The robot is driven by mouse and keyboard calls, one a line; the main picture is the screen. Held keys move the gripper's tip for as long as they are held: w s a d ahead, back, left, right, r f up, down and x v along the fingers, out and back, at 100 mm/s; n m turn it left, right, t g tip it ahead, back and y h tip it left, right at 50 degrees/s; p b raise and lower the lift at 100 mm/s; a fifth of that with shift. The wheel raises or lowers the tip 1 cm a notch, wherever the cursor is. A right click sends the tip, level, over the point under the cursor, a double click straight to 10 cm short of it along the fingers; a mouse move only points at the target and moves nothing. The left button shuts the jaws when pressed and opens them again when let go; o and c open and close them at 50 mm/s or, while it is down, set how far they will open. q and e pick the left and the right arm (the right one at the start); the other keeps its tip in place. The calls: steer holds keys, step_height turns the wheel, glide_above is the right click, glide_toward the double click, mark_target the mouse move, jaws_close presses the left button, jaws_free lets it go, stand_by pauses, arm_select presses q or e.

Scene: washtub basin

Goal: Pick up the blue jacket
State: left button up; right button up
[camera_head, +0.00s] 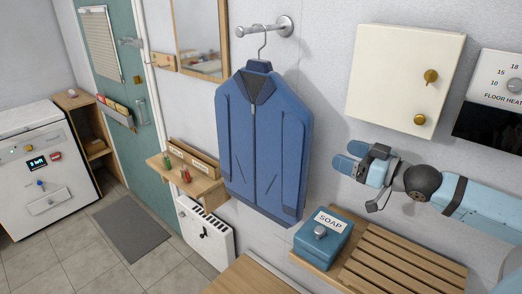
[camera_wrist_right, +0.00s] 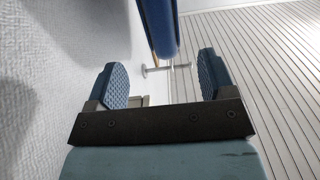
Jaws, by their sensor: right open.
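The blue jacket (camera_head: 262,150) hangs upright on a hanger from a round metal wall hook (camera_head: 265,27) in the middle of the head view. My right gripper (camera_head: 349,157) is to the right of the jacket, open and empty, with its fingers pointing left towards it and a gap between them. In the right wrist view the open blue fingers (camera_wrist_right: 163,80) frame empty space. A blue edge (camera_wrist_right: 158,28), apparently the jacket's, shows beyond them at the top. My left gripper is out of view.
A blue soap box (camera_head: 322,236) stands on a slatted wooden shelf (camera_head: 400,262) below my right gripper. A white wall cabinet (camera_head: 405,80) is above it. A small wooden shelf (camera_head: 187,180) and a white radiator (camera_head: 205,235) are left of the jacket.

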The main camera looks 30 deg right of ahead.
mark_target(311, 139)
steer(key=x, duration=0.5)
steer(key=shift+x, duration=1.55)
steer(key=shift+w+a+r, duration=0.15)
steer(key=shift+w+a, duration=0.05)
steer(key=shift+w, duration=0.25)
steer(key=x, duration=0.1)
steer(key=p+x, duration=0.1)
steer(key=x, duration=0.1)
steer(key=shift+d+r, duration=0.1)
steer(key=shift+r, duration=0.1)
steer(key=shift+w+a+f+p, duration=0.15)
steer(key=shift+w+a+p, duration=0.15)
steer(key=shift+w, duration=0.3)
steer(key=shift+c, duration=0.2)
steer(key=shift+d, duration=0.1)
jaws_close()
